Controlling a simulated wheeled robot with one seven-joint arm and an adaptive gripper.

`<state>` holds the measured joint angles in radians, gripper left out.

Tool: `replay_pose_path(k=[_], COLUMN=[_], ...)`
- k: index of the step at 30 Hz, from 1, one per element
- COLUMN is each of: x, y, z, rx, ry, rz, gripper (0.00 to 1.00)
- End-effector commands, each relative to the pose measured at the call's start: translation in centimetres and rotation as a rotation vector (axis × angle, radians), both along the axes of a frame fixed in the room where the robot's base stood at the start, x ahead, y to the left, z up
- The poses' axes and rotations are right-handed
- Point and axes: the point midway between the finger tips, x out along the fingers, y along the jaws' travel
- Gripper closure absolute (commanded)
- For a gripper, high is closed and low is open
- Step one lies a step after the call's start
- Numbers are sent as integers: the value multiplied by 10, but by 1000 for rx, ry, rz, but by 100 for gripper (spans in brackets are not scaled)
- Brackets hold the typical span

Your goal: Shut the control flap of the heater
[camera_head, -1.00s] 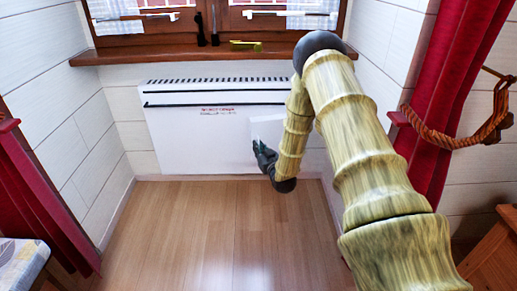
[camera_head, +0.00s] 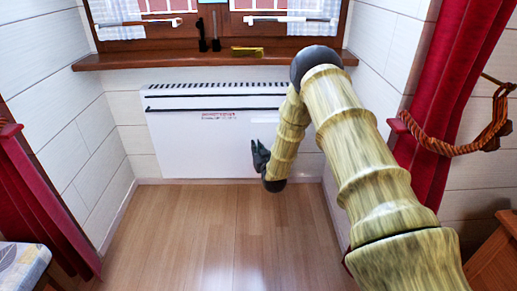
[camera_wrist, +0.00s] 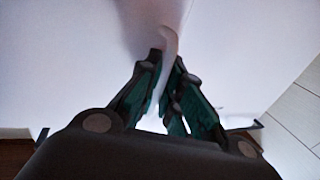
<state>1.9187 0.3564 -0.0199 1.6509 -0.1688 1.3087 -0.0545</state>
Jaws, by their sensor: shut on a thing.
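The white heater (camera_head: 195,140) hangs low on the wall under the window, with a dark slotted top and small red print on its front. My gripper (camera_head: 257,152) is at the right part of the heater's front. In the wrist view, my gripper (camera_wrist: 167,68) has its dark green fingers closed around a thin, curved white strip (camera_wrist: 169,42), which looks like the edge of the control flap. The flap's face does not stand out from the white heater in the head view, so I cannot tell its exact angle. The controls behind it are not visible.
The wooden windowsill (camera_head: 150,60) above the heater bears a yellow object (camera_head: 246,50) and dark upright items. Red curtains hang at both sides, the right one (camera_head: 450,100) close to my arm. The wooden floor (camera_head: 200,230) before the heater is clear.

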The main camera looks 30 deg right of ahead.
Motion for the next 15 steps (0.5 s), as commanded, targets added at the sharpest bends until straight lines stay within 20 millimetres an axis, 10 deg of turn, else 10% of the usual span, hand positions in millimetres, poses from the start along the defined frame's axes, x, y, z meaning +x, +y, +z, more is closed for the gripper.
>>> replay_pose_path(k=[4, 15], x=[1, 0], y=[-3, -2], z=[2, 1], rx=[-2, -1], ry=[-4, -2], rz=[-4, -2], gripper=[84, 82])
